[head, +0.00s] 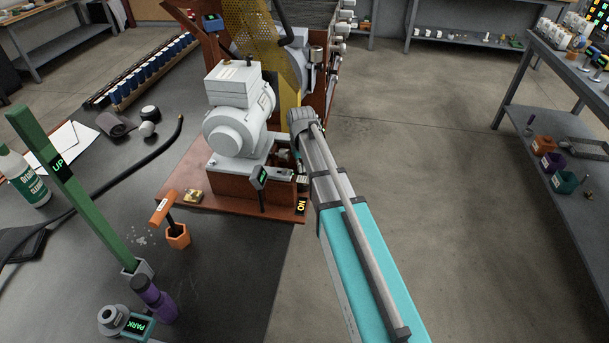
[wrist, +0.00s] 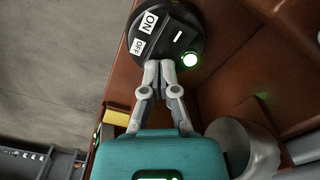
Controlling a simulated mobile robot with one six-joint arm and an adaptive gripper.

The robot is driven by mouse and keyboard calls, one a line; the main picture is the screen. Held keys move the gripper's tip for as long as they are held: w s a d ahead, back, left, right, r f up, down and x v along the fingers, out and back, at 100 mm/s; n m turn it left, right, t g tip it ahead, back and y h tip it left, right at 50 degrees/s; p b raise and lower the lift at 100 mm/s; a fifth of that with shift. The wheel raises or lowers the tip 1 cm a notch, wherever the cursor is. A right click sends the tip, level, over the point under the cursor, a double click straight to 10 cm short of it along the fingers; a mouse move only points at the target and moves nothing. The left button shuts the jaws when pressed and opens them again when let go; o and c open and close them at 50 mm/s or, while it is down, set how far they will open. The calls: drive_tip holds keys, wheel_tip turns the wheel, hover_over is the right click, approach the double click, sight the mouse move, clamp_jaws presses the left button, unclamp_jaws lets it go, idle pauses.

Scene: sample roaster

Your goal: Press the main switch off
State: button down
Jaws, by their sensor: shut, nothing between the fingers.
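The main switch (wrist: 163,22) shows in the wrist view as a round black plate at the top. It carries a white ON label (wrist: 149,21), a white OFF label (wrist: 138,47), a short white mark and a lit green lamp (wrist: 190,59). My gripper (wrist: 159,66) is shut and empty. Its fingertips overlap the lower edge of the plate, between the OFF label and the lamp; I cannot tell whether they touch it. In the head view my arm reaches to the roaster's right side and hides the switch and most of my gripper.
A grey motor housing (head: 238,125) stands on the roaster's brown base (head: 225,198), left of my arm. A dark ON display (head: 301,205) is at the base's front corner. In the wrist view a grey cylinder (wrist: 246,143) is close at right. Open floor (head: 430,190) lies right of the arm.

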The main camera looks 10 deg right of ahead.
drive_tip(key=shift+f, duration=0.25)
drive_tip(key=shift+r, duration=0.15)
drive_tip(key=shift+r+p, duration=3.4)
drive_tip(key=s+r+p, duration=0.5)
drive_tip(key=s, duration=0.5)
drive_tip(key=s+d+r+m+p, duration=0.1)
drive_tip(key=s+r+p, duration=0.5)
drive_tip(key=s, duration=0.4)
drive_tip(key=shift+r+m, duration=0.3)
drive_tip(key=shift+d, duration=0.1)
